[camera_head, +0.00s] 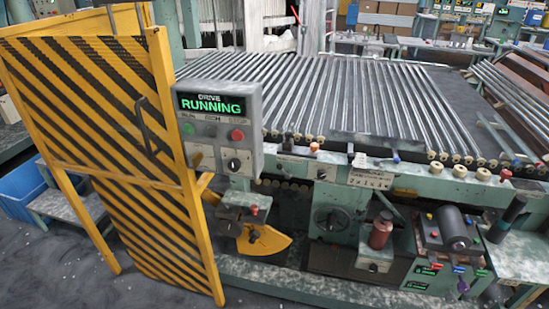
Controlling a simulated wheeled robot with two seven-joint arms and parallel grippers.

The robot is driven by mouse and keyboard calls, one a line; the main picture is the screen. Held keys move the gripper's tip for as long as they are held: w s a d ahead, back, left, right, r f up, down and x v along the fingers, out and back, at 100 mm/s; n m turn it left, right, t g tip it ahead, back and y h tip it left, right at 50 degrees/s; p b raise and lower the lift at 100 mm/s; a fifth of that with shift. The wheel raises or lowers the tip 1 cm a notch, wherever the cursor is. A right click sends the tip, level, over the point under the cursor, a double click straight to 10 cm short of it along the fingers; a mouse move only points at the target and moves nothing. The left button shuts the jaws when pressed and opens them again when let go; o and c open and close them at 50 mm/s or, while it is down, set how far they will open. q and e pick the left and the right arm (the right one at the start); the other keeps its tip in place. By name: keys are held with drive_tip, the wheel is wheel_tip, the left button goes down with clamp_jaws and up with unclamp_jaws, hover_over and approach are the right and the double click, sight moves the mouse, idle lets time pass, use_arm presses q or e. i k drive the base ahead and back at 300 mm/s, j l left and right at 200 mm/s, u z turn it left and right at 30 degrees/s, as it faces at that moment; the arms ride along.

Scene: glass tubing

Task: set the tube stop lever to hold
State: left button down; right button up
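I cannot tell for sure which part is the tube stop lever, and no label naming it is readable. On the front rail of the green machine there is an orange-red knob (314,147) and, to its right, a small blue-tipped part (395,156). A white marked plate (370,178) sits between and below them; its lettering is too small to read. Neither of my grippers shows in this view.
A yellow-and-black striped guard panel (105,120) stands at the left front. Glass tubes (330,95) lie across the machine's top bed. A red bottle (381,230) and a unit with a dark roller (452,226) stand at the lower right. Grey floor (60,265) is open at lower left.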

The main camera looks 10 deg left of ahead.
sight(287, 174)
drive_tip(key=i, duration=1)
drive_tip(key=j+u, duration=0.05)
drive_tip(key=j, duration=0.05)
